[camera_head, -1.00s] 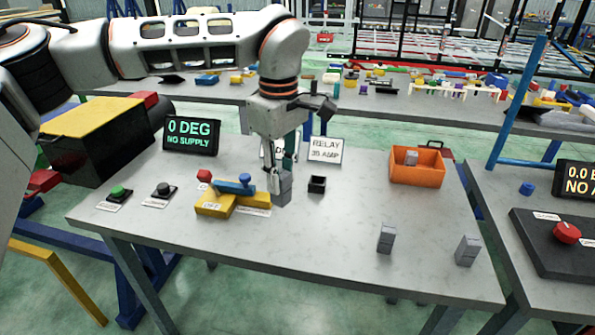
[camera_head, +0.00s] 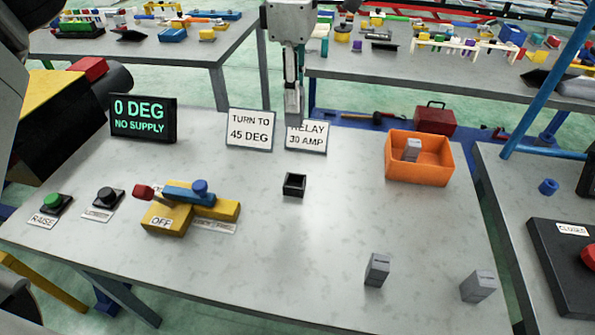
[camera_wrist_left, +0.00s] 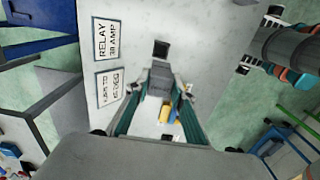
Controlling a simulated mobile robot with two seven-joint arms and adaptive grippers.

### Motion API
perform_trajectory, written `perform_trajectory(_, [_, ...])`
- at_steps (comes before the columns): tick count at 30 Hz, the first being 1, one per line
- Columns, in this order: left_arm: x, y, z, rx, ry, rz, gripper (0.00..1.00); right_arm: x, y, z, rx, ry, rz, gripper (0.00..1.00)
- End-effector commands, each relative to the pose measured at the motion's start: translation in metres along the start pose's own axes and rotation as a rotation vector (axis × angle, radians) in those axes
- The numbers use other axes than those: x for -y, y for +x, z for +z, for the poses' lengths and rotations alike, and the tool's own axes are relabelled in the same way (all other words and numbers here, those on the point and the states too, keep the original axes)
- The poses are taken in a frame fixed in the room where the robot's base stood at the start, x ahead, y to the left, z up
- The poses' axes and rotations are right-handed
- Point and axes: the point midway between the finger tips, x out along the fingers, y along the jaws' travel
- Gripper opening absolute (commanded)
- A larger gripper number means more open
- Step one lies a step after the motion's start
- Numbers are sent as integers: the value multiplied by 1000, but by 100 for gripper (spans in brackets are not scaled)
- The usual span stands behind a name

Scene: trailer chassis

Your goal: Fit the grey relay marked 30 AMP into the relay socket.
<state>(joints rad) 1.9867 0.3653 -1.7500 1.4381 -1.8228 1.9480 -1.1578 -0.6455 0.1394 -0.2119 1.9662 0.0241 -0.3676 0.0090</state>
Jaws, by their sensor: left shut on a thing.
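My left gripper (camera_head: 292,82) is shut on a grey relay (camera_head: 292,105), which hangs upright from the fingertips, well above the table. The relay (camera_wrist_left: 160,82) also shows between the fingers (camera_wrist_left: 160,92) in the left wrist view. No marking on it is readable. The black square relay socket (camera_head: 294,184) stands on the table below the held relay, its top open and empty. It also shows just beyond the relay in the left wrist view (camera_wrist_left: 161,48). My right gripper is not in view.
Two grey relays stand at the front right (camera_head: 377,269) (camera_head: 478,286); another (camera_head: 412,150) is in the orange bin (camera_head: 420,172). The "RELAY 30 AMP" sign (camera_head: 306,137) stands behind the socket. A yellow switch block with a blue lever (camera_head: 190,205) is to its left.

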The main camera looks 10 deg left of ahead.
Motion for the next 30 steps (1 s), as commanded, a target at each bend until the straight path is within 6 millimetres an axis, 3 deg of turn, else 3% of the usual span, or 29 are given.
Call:
perform_trajectory(15, [2, 121, 0, 0, 2, -5, 1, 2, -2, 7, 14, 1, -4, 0])
perform_trajectory(30, [1, 173, 0, 0, 0, -4, 1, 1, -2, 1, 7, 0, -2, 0])
